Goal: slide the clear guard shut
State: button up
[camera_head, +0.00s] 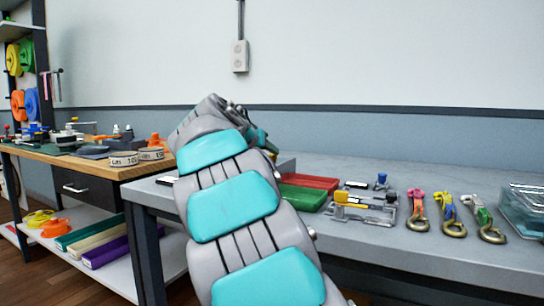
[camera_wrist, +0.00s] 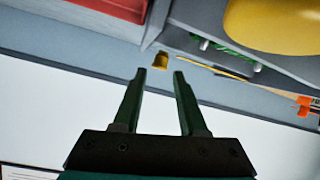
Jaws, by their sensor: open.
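A fixture with a clear-looking plate (camera_head: 362,212), a yellow block (camera_head: 348,199) and small metal parts sits on the grey bench right of my arm. I cannot tell for sure whether that clear plate is the guard, or how far it is open. My gripper (camera_wrist: 159,75) is open and empty, its two dark fingers apart. In the head view my own arm mostly hides it. In the wrist view a small yellow-orange piece (camera_wrist: 153,62) shows just beyond the fingertips, not held. A large yellow shape (camera_wrist: 272,24) is close at the upper right.
Red (camera_head: 308,182) and green (camera_head: 303,198) trays lie left of the fixture. Several strapped hooks (camera_head: 452,229) lie to its right, then a clear box (camera_head: 526,212) at the right edge. A wooden bench (camera_head: 140,172) stands at left. The grey bench front (camera_head: 400,250) is bare.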

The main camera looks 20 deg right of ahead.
aim_at(272, 155)
jog(key=x, duration=0.4)
jog(key=shift+c, duration=0.4)
grip_shut()
dwell(1.0)
